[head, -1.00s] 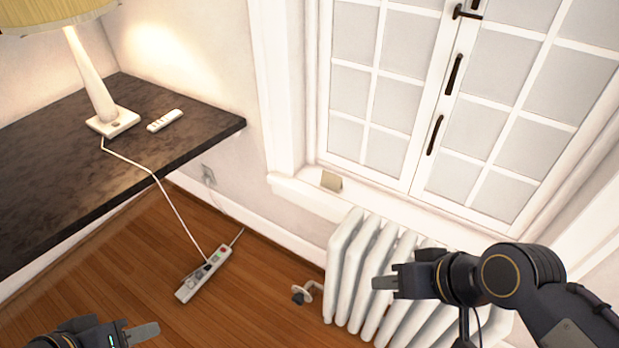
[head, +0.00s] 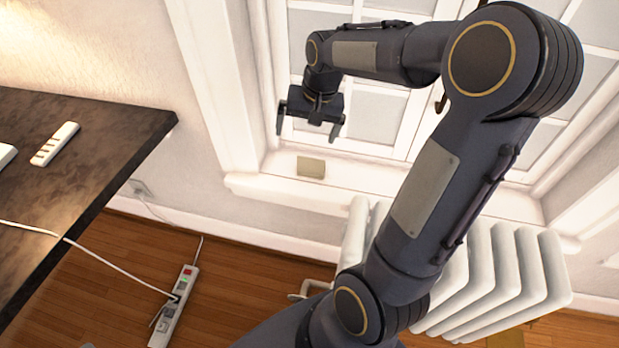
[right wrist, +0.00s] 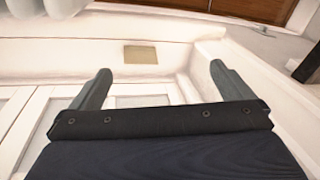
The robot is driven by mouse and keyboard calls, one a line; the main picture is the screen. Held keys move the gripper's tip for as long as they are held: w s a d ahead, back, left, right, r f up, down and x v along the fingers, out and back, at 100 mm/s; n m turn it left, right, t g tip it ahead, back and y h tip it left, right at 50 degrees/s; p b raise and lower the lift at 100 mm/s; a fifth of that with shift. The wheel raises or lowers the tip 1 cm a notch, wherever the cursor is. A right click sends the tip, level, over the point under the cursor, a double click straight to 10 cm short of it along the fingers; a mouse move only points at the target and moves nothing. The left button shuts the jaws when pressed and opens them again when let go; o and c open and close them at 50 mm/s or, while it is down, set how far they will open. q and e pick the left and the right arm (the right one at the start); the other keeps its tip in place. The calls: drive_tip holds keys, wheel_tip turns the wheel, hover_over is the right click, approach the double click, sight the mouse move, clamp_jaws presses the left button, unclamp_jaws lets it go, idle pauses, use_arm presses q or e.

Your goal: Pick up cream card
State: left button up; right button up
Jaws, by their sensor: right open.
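The cream card (head: 311,167) lies on the white window sill (head: 345,184), near the sill's left end. It also shows in the right wrist view (right wrist: 140,55), beyond my fingertips and roughly between them. My right gripper (head: 309,134) is open and empty, pointing down just above the card and apart from it; its two fingers also show in the right wrist view (right wrist: 155,75). My left gripper is not in view.
A white radiator (head: 490,275) stands below the sill, partly hidden by my right arm. Window panes and a handle rise behind the sill. A dark desk (head: 100,135) with a white remote (head: 55,144) is at left. A power strip (head: 175,305) lies on the wooden floor.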

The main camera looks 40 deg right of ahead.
sight(311, 162)
drive_tip(key=w+d+f+b, duration=0.1)
drive_tip(key=w+d+f, duration=0.1)
drive_tip(key=f, duration=0.2)
drive_tip(key=w+d+f+m+g+b, duration=0.1)
drive_tip(key=w+d+f, duration=0.1)
drive_tip(key=f, duration=0.3)
drive_tip(key=w+d+f+m+h+b, duration=0.1)
drive_tip(key=w+d+f, duration=0.1)
drive_tip(key=f, duration=0.3)
drive_tip(key=shift+w+d+f+g+b, duration=0.1)
drive_tip(key=shift+w+g+b, duration=0.2)
drive_tip(key=shift+g, duration=0.1)
wheel_tip(311, 162, down, 8)
drive_tip(key=shift+d+f+b, duration=0.1)
drive_tip(key=shift+f+b, duration=0.15)
drive_tip(key=shift+b, duration=0.4)
drive_tip(key=c, duration=1)
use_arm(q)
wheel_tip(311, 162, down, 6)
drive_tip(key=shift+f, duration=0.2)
use_arm(e)
drive_tip(key=shift+r, duration=0.15)
